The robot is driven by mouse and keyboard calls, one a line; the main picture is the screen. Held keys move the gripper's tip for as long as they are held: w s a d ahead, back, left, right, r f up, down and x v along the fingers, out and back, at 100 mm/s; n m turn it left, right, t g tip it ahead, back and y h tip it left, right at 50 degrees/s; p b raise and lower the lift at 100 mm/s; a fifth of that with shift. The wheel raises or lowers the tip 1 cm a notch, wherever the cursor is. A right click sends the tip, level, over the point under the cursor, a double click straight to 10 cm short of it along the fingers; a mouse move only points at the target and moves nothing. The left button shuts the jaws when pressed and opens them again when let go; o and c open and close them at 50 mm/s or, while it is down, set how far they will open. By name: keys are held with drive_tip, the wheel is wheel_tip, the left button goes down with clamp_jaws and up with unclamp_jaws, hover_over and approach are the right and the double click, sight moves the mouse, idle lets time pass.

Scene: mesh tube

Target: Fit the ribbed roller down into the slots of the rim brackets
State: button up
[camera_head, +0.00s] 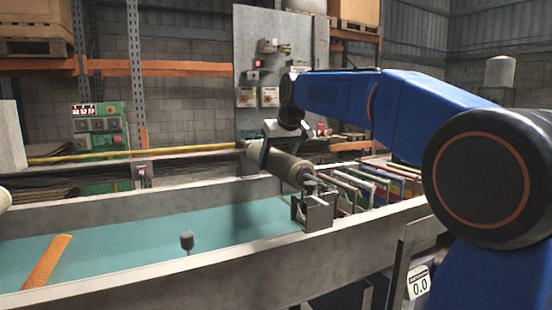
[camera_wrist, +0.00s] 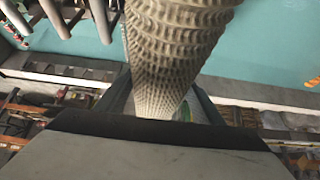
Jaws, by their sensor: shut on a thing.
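The ribbed roller (camera_head: 290,168) is grey-beige, with a dark shaft at its near end. My gripper (camera_head: 270,150) is shut around it toward its far end and holds it slightly tilted above the trough. The near rim bracket (camera_head: 318,212) is a grey metal block on the near wall. The shaft end is just above or at this bracket; I cannot tell whether it touches the slot. The far bracket is hidden behind the roller and gripper. In the wrist view the ribbed roller (camera_wrist: 170,55) runs between my gripper's fingers (camera_wrist: 160,100).
The trough's near wall (camera_head: 130,272) and far wall (camera_head: 130,205) flank a teal bed (camera_head: 130,240). An orange mesh tube (camera_head: 47,262) lies at the left. A dark knob (camera_head: 187,241) stands by the near wall. Several coloured panels (camera_head: 375,185) stand right of the bracket.

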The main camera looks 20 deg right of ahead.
drive_tip(key=shift+f, duration=1.8)
drive_tip(key=shift+f, duration=0.15)
drive_tip(key=o, duration=1.8)
